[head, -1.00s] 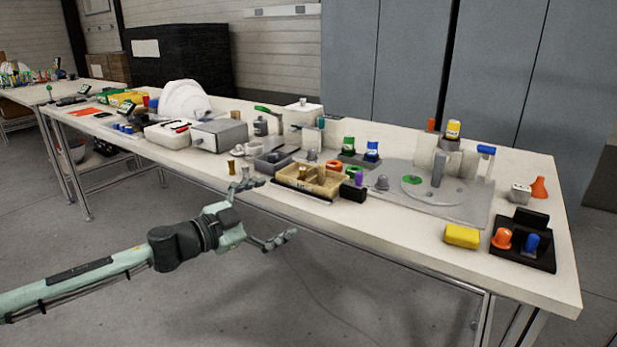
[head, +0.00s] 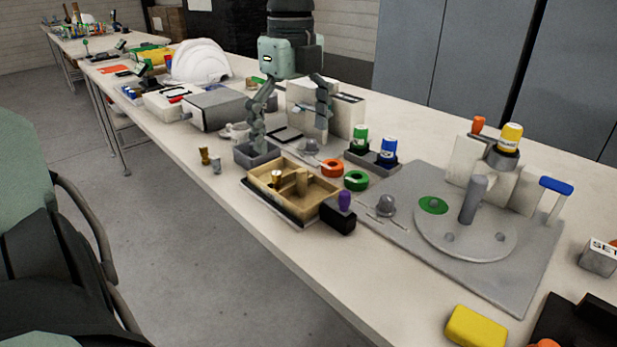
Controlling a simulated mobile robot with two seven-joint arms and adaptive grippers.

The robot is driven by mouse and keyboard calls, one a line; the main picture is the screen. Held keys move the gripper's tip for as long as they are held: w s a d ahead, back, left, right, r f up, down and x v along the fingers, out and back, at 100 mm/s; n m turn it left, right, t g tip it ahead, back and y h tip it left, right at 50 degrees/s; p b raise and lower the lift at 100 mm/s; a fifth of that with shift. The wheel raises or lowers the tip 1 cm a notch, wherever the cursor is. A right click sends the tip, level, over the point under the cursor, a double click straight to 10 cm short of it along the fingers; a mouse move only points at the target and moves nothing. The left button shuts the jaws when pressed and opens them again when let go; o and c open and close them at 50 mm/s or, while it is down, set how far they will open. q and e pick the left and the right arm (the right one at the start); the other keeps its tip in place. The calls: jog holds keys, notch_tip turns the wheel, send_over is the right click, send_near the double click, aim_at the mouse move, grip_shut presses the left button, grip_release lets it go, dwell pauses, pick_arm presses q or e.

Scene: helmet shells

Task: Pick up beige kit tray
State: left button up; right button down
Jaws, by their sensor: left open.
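The beige kit tray (head: 268,193) sits near the table's front edge in the head view, on a dark base. It holds a small brass piece (head: 277,178) and a tan block or divider. My left gripper (head: 290,142) points down from above, beyond the tray, with its two fingers spread and nothing between them. Its left finger is over or in front of the small grey tray (head: 244,156); contact cannot be told. Its right finger is in front of the white box (head: 345,117). My right gripper is not in view.
A black block (head: 340,219) with a purple top stands at the beige tray's right corner. Orange (head: 332,168) and green (head: 356,180) rings lie behind it. Small brass and grey pegs (head: 205,157) stand to its left. A grey fixture plate (head: 400,225) fills the right.

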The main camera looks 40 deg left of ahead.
aim_at(291, 173)
pick_arm(q)
jog(key=f, duration=0.4)
jog(key=s+f, duration=0.1)
jog(key=f, duration=0.1)
jog(key=shift+f+p, duration=0.3)
jog(key=shift+f, duration=0.2)
pick_arm(e)
jog(key=shift+s+f, duration=0.1)
jog(key=shift+f, duration=0.65)
pick_arm(q)
jog(key=shift+w, duration=0.1)
jog(key=shift+c, duration=0.6)
jog(key=c, duration=1.1)
